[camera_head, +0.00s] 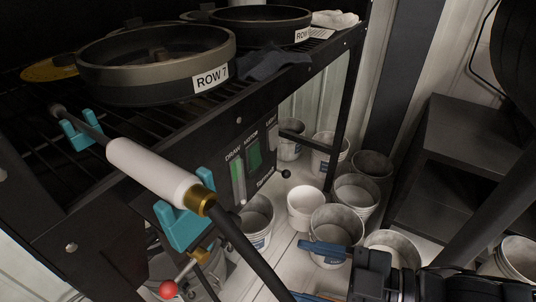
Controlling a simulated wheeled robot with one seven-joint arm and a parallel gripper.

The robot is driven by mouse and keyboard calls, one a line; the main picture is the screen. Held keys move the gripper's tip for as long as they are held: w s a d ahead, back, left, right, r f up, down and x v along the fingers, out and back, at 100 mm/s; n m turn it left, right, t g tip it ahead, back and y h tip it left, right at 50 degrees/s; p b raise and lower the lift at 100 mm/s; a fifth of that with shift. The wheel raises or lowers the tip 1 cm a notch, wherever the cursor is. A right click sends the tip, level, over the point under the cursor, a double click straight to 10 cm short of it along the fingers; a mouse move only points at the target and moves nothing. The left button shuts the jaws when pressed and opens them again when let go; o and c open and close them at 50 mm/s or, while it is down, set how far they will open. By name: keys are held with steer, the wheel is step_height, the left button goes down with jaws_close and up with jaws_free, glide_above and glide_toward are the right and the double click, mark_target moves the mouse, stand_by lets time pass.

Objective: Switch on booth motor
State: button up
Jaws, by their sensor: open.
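A dark control panel (243,180) is on the front of the metal rack. Its "MOTOR" label sits above a dark green switch (255,156); I cannot tell which way it is set. Left of it is a lighter green strip (238,183) under "DRAW". A pale part (273,137) is to the right, its label hard to read. A black ball-ended lever (285,174) sticks out at the panel's lower right. My gripper (302,270) is at the lower right with blue fingers apart and empty. It is below and right of the panel, not touching it.
A white-handled wand (150,170) with a black hose rests in teal cradles at the left. A red-knobbed valve (168,289) is below it. Round pans, one labelled "ROW 7" (155,65), sit on the rack. Several white buckets (303,205) crowd the floor near my gripper. A dark shelf (465,130) stands at right.

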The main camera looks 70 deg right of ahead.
mark_target(258, 164)
steer(key=d+r+n+p, duration=0.1)
steer(key=d+n, duration=0.1)
steer(key=d+r+n+h+p, duration=0.1)
steer(key=d+r+n+p, duration=0.1)
steer(key=d, duration=0.1)
steer(key=d+r+n+h+p, duration=0.1)
steer(key=d+r+n+p, duration=0.1)
steer(key=shift+s+d+r+n+t, duration=0.2)
steer(key=shift+s+n+t, duration=0.1)
steer(key=shift+s+n, duration=0.1)
steer(key=c, duration=0.4)
steer(key=d+n, duration=0.1)
steer(key=s+d+n+p, duration=0.1)
steer(key=d+r+n+h+p, duration=0.1)
steer(key=n, duration=0.1)
steer(key=shift+s+d, duration=0.35)
steer(key=c, duration=0.5)
steer(key=shift+s+d+n+p, duration=0.2)
steer(key=shift+d+n+p, duration=0.1)
steer(key=shift+d+n, duration=0.1)
steer(key=shift+c, duration=1.4)
steer(key=shift+a+f, duration=0.1)
steer(key=shift+f, duration=0.05)
jaws_close()
steer(key=p+x, duration=0.3)
steer(key=x, duration=1)
steer(key=shift+w+f, duration=0.1)
steer(key=shift+w, duration=0.15)
steer(key=shift+w+d+f, duration=0.15)
steer(key=shift+w+d, duration=0.05)
